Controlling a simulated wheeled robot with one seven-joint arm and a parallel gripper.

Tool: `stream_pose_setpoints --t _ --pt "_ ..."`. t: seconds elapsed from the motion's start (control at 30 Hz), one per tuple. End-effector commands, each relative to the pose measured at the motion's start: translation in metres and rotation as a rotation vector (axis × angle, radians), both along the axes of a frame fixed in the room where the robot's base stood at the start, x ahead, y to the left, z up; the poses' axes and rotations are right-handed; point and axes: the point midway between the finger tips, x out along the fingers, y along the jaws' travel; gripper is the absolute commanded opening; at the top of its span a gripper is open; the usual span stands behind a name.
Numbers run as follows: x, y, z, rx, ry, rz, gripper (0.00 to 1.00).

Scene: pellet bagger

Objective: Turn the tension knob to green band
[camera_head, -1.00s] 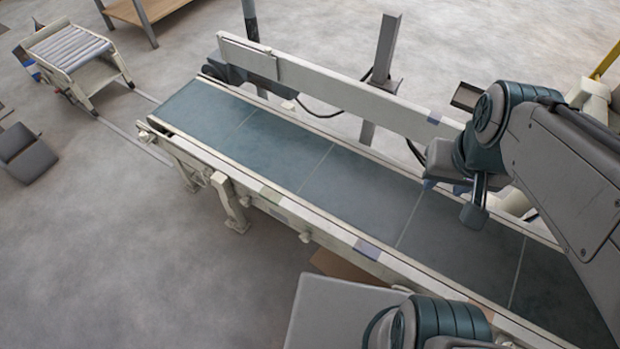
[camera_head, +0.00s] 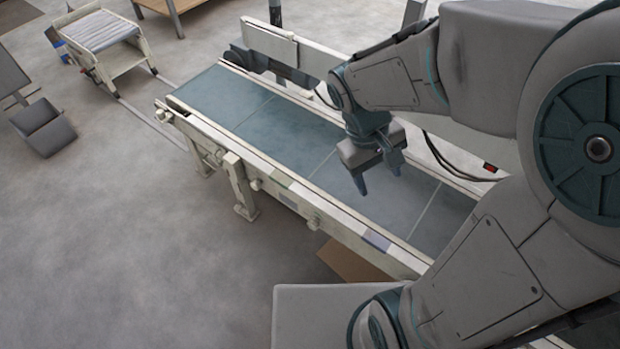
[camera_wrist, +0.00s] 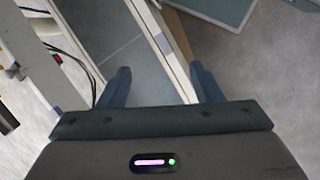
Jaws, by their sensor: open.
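My gripper (camera_head: 377,180) hangs over the conveyor belt with its fingers apart and nothing between them. In the wrist view my gripper (camera_wrist: 160,70) spans the belt and the near side rail. Small cream knobs stick out from the near side of the conveyor frame, one toward the left (camera_head: 255,184) and one nearer the middle (camera_head: 314,224). I cannot tell whether either is the tension knob. No green band can be made out clearly. My gripper is apart from both knobs.
The conveyor belt (camera_head: 240,105) is empty where it shows. A long beam runs along its far side, with a dark cable (camera_head: 450,168) hanging by it. A roller cart (camera_head: 103,38) stands at the back left.

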Motion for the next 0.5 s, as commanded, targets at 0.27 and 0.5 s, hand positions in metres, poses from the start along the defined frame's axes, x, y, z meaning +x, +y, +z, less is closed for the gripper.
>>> stream_pose_setpoints --t 0.27,0.5 --pt "0.030 0.028 -0.110 -0.293 0.236 0.337 0.59" --pt "0.054 0.061 -0.199 -0.568 0.379 0.630 0.59"
